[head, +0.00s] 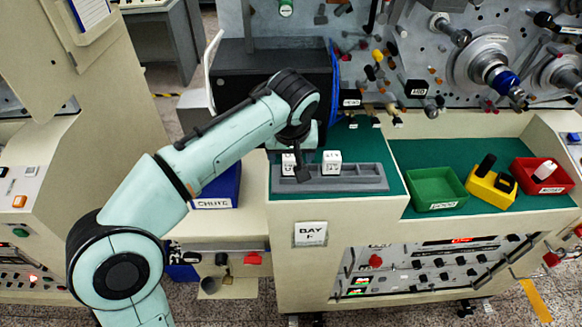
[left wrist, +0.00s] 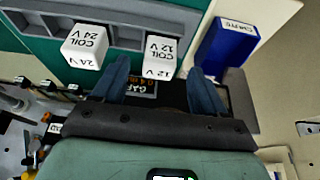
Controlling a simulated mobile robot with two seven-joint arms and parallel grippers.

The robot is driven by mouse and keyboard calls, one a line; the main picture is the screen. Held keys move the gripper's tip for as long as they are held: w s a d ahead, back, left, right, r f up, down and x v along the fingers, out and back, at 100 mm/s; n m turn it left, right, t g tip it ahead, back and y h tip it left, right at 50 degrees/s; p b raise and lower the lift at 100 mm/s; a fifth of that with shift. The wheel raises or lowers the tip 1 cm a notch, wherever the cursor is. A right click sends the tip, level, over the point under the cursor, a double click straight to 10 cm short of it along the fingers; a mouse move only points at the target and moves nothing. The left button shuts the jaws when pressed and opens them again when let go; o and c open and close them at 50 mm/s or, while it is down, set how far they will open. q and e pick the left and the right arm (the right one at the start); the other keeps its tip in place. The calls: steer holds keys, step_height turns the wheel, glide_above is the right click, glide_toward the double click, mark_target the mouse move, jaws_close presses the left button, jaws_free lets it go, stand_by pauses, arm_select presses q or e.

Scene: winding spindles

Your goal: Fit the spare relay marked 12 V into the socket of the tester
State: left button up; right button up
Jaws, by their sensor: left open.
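The white relay marked 12 V (left wrist: 160,55) stands in the grey rack (head: 350,183), which also shows in the left wrist view (left wrist: 130,38). In the head view this relay (head: 288,160) is partly hidden by my gripper. A second white relay, marked 24 V (left wrist: 85,47), stands beside it and also shows in the head view (head: 331,158). My left gripper (left wrist: 158,68) is open, its fingers at either side of the 12 V relay in the picture. In the head view the left gripper (head: 303,172) is low over the rack. I cannot make out the tester's socket. My right gripper is not in view.
A blue bin labelled CHUTE (head: 215,190) stands left of the rack. Green (head: 436,190), yellow (head: 490,197) and red (head: 540,178) trays stand on the right, the last two holding small parts. A pegboard with spindles (head: 495,72) rises behind.

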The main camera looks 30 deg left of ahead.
mark_target(291, 159)
arm_select(q)
steer(key=x, duration=0.4)
steer(key=shift+a+f, duration=0.1)
steer(key=shift+f, duration=0.25)
steer(key=shift+c, duration=0.3)
steer(key=c, duration=1)
steer(key=shift+r, duration=0.15)
